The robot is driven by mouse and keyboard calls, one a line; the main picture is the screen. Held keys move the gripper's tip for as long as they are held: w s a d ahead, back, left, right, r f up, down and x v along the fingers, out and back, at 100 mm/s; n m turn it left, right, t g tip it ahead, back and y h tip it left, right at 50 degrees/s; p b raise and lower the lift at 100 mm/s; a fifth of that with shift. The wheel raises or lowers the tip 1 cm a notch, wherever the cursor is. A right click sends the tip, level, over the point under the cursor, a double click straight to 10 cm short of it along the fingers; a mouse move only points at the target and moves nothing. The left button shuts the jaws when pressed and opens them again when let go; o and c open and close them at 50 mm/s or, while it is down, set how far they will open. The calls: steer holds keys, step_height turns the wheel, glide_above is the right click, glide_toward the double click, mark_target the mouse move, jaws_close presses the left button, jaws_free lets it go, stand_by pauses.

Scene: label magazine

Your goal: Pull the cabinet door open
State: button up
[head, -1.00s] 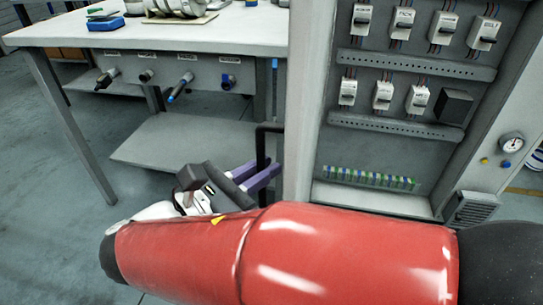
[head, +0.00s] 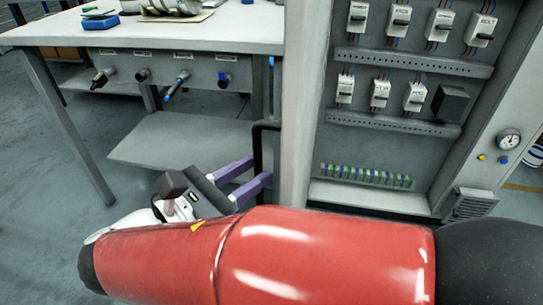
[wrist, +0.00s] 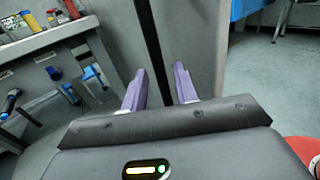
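The cabinet door (head: 300,110) stands swung well out from the cabinet (head: 400,185), seen nearly edge-on in the head view, so the inside shows. Its black bar handle (head: 258,150) is on the door's left face. In the wrist view the handle (wrist: 152,45) runs down between my two purple fingers, with the door's face (wrist: 190,40) behind it. My gripper (head: 250,178) is open, its fingers apart at the handle, with space on both sides of the bar. Whether a finger touches the bar I cannot tell.
A workbench (head: 160,35) with a lower shelf and several hanging tools stands left of the door. Breakers (head: 400,22) and a terminal strip fill the cabinet. A gauge (head: 508,140) is at the right. Floor (head: 45,190) is clear at the left.

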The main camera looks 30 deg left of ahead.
steer(key=shift+v, duration=2.75)
steer(key=shift+d, duration=0.1)
